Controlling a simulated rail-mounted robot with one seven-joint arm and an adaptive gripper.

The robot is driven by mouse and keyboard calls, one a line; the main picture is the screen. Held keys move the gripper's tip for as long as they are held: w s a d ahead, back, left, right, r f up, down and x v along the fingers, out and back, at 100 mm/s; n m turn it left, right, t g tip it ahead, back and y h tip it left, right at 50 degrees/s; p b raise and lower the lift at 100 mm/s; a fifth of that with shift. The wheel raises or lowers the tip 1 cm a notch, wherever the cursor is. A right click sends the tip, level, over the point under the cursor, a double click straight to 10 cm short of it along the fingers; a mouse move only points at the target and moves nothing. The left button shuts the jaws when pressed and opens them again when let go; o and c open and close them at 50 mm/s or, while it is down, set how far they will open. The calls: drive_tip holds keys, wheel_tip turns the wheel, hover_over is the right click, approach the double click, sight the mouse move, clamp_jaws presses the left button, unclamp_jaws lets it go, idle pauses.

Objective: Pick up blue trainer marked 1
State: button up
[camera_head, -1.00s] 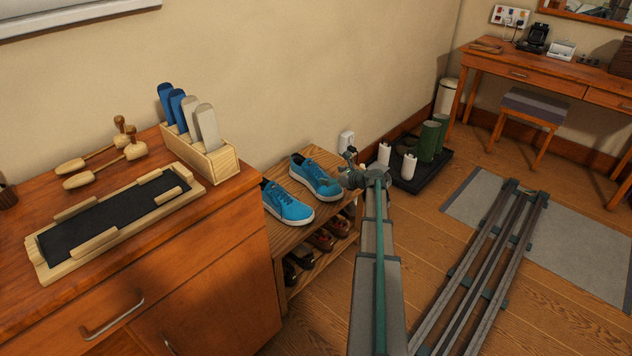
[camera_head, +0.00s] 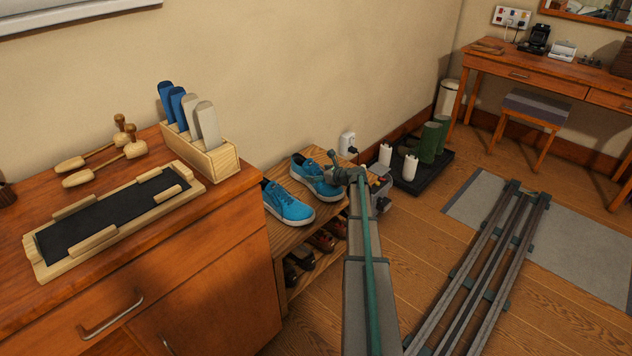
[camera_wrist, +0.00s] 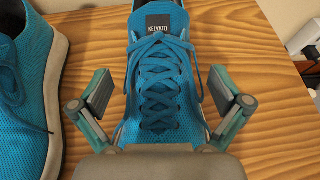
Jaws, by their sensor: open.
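Two blue trainers with white soles stand side by side on the wooden shoe rack in the head view. The right trainer (camera_head: 308,173) is partly hidden by my gripper (camera_head: 338,170). The left trainer (camera_head: 287,206) is clear of it. In the wrist view, the laced right trainer (camera_wrist: 158,75) lies between my open, empty fingers (camera_wrist: 158,92), one on each side. Its tongue bears a dark "KELVATO" label. The left trainer (camera_wrist: 28,90) shows only partly at the left edge. I can see no number 1 on either trainer.
The rack (camera_head: 293,235) holds darker shoes on its lower shelf. A wooden cabinet (camera_head: 190,270) stands close on the left. A white socket with a plug (camera_head: 348,144) is on the wall behind. Green boots (camera_head: 430,140) stand on a black tray to the right.

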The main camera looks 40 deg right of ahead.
drive_tip(key=c, duration=1.3)
drive_tip(key=shift+c, duration=1)
drive_tip(key=shift+r, duration=0.15)
